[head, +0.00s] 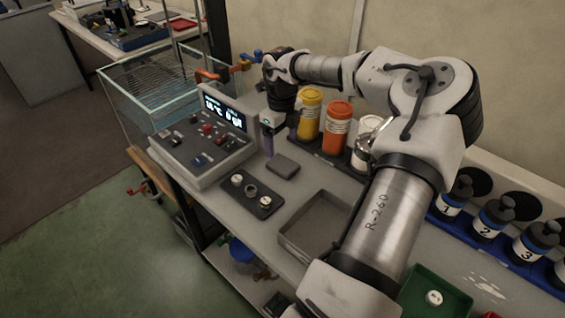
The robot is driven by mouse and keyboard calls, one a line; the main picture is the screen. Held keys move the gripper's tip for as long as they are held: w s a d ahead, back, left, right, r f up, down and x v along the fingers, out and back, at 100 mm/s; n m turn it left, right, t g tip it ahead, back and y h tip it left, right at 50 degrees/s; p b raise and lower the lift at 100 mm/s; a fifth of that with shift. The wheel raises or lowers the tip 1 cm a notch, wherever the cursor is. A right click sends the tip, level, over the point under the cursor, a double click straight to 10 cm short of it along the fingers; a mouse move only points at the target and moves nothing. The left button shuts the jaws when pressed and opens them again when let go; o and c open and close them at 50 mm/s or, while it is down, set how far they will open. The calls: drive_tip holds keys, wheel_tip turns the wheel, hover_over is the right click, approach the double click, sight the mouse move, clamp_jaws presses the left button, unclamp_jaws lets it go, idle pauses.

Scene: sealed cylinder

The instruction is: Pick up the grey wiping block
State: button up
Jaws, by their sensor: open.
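A dark grey block (283,166), low and flat with rounded corners, lies on the bench top in the head view. I take it for the wiping block. My gripper (279,143) hangs above and just behind it, pointing down, with its fingers apart. One finger shows at the left; the other is partly lost against the bottles. I see nothing held between them. The exact gap between the fingertips and the block cannot be told from this view.
A control box with a display (220,114) stands left of the block. A dark plate with small round parts (250,193) lies in front. Yellow (310,115) and orange (337,128) bottles stand behind right. A grey tray (290,232) is nearer. A glass tank (125,95) is far left.

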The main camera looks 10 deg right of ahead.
sight(281, 163)
wheel_tip(281, 163, down, 8)
drive_tip(key=p, duration=0.2)
drive_tip(key=shift+a+r+p, duration=0.1)
drive_tip(key=shift+r+p, duration=0.1)
drive_tip(key=shift+p, duration=0.15)
drive_tip(key=shift+c, duration=0.3)
drive_tip(key=c, duration=1)
